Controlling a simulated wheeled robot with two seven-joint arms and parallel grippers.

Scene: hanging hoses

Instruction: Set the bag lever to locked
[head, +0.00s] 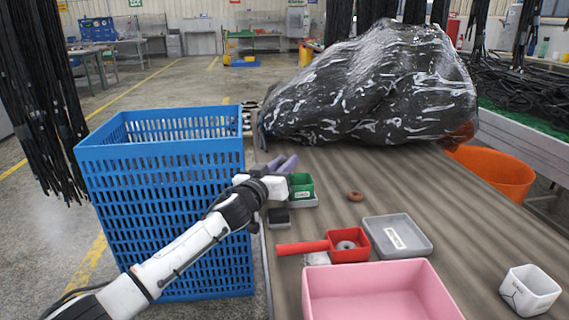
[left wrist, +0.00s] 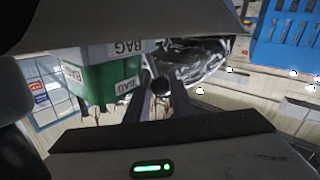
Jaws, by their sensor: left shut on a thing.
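My left gripper (head: 284,163) is at the left edge of the table, between the blue crate and a green box. Its two fingers also show in the left wrist view (left wrist: 163,95), close together. They are shut on a small dark round-ended piece (left wrist: 161,87), which looks like the bag lever. Most of it is hidden by the fingers, so its setting cannot be read. The green box (head: 301,184) stands right beside the gripper. In the left wrist view the green box (left wrist: 104,88) and a pale part by it carry BAG labels. My right gripper is not in view.
A tall blue crate (head: 165,205) stands left of the table (head: 420,205). A black plastic-wrapped bundle (head: 370,90) lies at the back. A red scoop-like tray (head: 303,248), grey tray (head: 397,237), pink bin (head: 380,290) and white cup (head: 530,290) stand nearer. An orange tub (head: 500,172) is at right.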

